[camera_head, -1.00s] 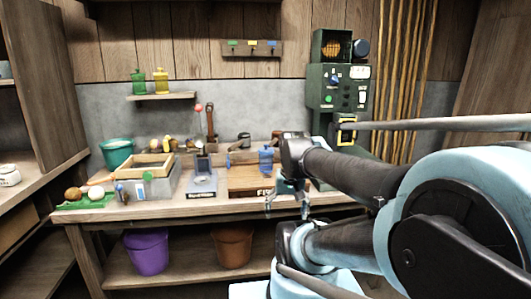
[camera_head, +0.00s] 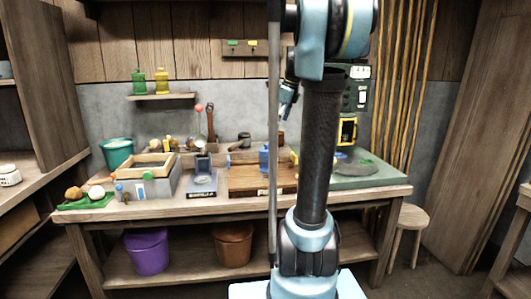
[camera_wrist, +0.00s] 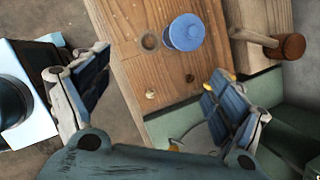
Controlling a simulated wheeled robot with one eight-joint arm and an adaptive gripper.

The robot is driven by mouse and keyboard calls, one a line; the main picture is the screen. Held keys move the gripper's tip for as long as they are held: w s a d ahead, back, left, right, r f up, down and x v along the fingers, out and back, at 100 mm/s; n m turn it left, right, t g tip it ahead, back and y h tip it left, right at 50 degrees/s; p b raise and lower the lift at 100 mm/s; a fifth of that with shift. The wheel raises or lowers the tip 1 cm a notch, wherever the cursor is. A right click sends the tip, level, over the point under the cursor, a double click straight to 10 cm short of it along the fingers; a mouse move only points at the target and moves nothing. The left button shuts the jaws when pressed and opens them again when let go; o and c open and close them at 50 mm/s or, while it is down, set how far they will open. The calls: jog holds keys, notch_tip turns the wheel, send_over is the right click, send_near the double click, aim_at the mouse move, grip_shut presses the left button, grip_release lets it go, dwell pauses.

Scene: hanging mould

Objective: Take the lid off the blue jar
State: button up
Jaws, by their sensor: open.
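The blue jar (camera_head: 264,157) stands on the workbench at the back of the wooden board, partly hidden by my arm in the head view. The wrist view shows a round blue top (camera_wrist: 186,32), seen from above; I cannot tell there where lid and jar meet. My gripper (camera_wrist: 160,82) is open and empty, with its two fingers wide apart. It is high above the bench, and the blue top lies ahead of the fingertips, apart from them. In the head view my gripper (camera_head: 287,98) is small and partly hidden beside my arm.
The wooden board (camera_head: 250,178) lies on the bench (camera_head: 225,207). A mallet-like thing with a brown round end (camera_wrist: 290,47) lies right of the blue top. A grey box with a wooden rim (camera_head: 150,187) and a blue-grey scale-like device (camera_head: 202,186) stand to the left.

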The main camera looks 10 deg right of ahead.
jog(key=w+d+r+m, duration=0.1)
jog(key=w+r+m, duration=0.15)
jog(key=w, duration=0.25)
send_over(271, 150)
jog(key=shift+m, duration=0.45)
jog(key=f, duration=1.2)
jog(key=shift+s+a, duration=0.1)
jog(key=shift+s, duration=0.25)
jog(key=shift+x, duration=2.6)
jog(key=shift+w, duration=0.1)
jog(key=c, duration=0.9)
